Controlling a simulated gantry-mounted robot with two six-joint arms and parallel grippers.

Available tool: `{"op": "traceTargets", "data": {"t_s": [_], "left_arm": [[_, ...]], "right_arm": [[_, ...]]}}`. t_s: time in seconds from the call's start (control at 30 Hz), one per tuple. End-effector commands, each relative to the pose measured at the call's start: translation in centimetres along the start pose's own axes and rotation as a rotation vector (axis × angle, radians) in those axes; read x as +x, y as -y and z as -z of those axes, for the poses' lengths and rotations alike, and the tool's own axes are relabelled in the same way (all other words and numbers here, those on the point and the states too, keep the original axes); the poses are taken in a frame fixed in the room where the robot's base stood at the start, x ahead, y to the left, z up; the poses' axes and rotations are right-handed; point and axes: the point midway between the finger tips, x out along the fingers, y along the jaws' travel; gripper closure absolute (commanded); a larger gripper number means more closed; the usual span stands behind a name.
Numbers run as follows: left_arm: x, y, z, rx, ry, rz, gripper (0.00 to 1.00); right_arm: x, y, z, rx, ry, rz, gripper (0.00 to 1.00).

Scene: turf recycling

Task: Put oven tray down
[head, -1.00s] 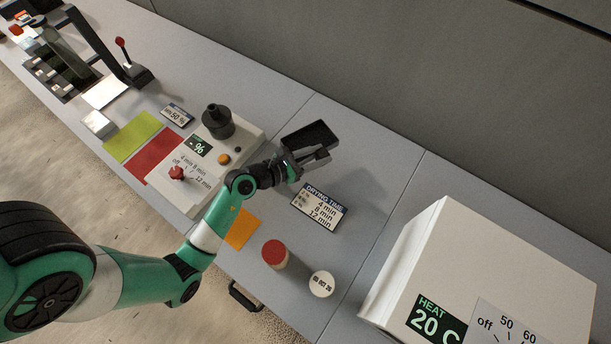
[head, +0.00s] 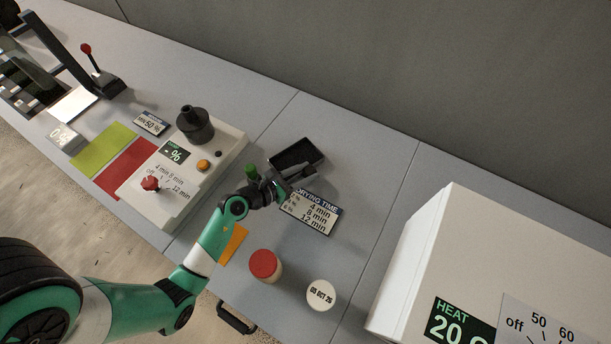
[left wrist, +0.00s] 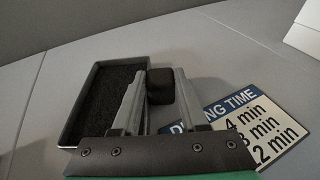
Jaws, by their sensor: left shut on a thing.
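The oven tray (head: 318,157) is a small dark rectangular tray with black granular material in it. It lies level at or just above the grey table, behind the drying time sign; I cannot tell whether its base touches. In the left wrist view the tray (left wrist: 75,143) is at the left, and its black block handle (left wrist: 160,86) sits between the fingers. My left gripper (head: 292,176) is shut on this handle; it also shows in the left wrist view (left wrist: 152,100). My right gripper is not in view.
The drying time sign (head: 312,214) lies just in front of the tray. A white control box (head: 165,190) stands left, and a large white heat box (head: 480,240) right. A red-topped jar (head: 264,265) and round white disc (head: 321,294) are nearer. Table behind the tray is clear.

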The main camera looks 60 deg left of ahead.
Motion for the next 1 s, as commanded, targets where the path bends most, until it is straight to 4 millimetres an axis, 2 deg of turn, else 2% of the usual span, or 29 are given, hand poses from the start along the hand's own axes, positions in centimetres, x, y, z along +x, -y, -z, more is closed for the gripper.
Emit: {"op": "traceTargets", "data": {"t_s": [0.33, 0.37, 0.5, 0.87, 1.0], "left_arm": [[0.1, 0.0, 0.4, 0.001, 0.002, 0.0, 1.0], [0.1, 0.0, 0.4, 0.001, 0.001, 0.0, 0.53], [0.1, 0.0, 0.3, 0.001, 0.001, 0.0, 0.28], [-0.1, 0.0, -0.2, 0.001, 0.002, 0.0, 0.27], [-2.2, -0.1, -0.1, -0.002, -0.001, -0.003, 0.27]], "right_arm": [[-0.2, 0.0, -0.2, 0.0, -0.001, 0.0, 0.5], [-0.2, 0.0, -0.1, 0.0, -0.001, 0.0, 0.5], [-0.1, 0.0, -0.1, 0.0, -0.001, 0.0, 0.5], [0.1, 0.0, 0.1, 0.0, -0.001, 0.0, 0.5], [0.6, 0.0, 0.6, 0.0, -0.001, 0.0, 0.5]]}}
